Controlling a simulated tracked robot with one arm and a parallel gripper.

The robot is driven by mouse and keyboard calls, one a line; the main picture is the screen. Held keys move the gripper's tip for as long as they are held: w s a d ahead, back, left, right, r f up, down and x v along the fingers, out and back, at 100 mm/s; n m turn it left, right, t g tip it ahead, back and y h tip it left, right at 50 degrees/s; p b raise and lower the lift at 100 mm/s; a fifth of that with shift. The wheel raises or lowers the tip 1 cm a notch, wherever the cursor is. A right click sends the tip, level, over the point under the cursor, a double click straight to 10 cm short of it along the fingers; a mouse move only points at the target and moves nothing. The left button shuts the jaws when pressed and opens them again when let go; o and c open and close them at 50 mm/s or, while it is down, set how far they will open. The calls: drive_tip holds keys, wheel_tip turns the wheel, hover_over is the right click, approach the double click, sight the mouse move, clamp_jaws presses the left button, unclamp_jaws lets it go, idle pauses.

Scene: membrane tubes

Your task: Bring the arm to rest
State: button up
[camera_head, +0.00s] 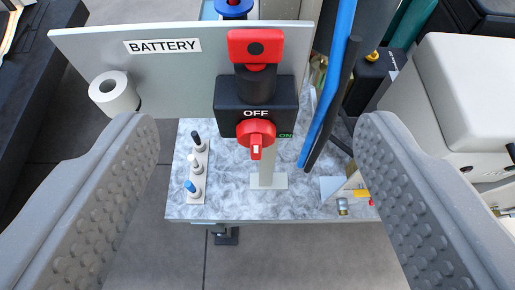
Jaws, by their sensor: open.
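My gripper (255,150) is open in the head camera view. Its two grey, dimpled fingers stand wide apart at the left and right of the picture. Nothing is between the fingertips that I can see them touching. Beyond and between them is a marble-patterned bench top (230,205) with equipment on it. The rest of my arm is not in view.
A grey panel marked BATTERY (90,60) and a black switch box (255,110) with a red knob (256,136) stand on the bench. Small capped tubes (194,168) sit left; blue and black hoses (330,90) run right. A white box (450,100) stands far right. Floor (300,255) shows in front.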

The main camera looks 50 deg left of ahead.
drive_tip(key=s+d+m+t+h+b, duration=0.1)
drive_tip(key=d+m+h, duration=0.4)
drive_tip(key=d, duration=0.9)
drive_tip(key=s+d+m+t+h+b, duration=0.2)
drive_tip(key=s+d+m+t+h, duration=0.2)
drive_tip(key=d, duration=0.9)
drive_tip(key=shift+d+m+t+h+b, duration=0.3)
drive_tip(key=shift+d+m+t+h, duration=0.15)
drive_tip(key=shift+t, duration=0.65)
drive_tip(key=shift+s+a, duration=0.1)
drive_tip(key=shift+a, duration=0.05)
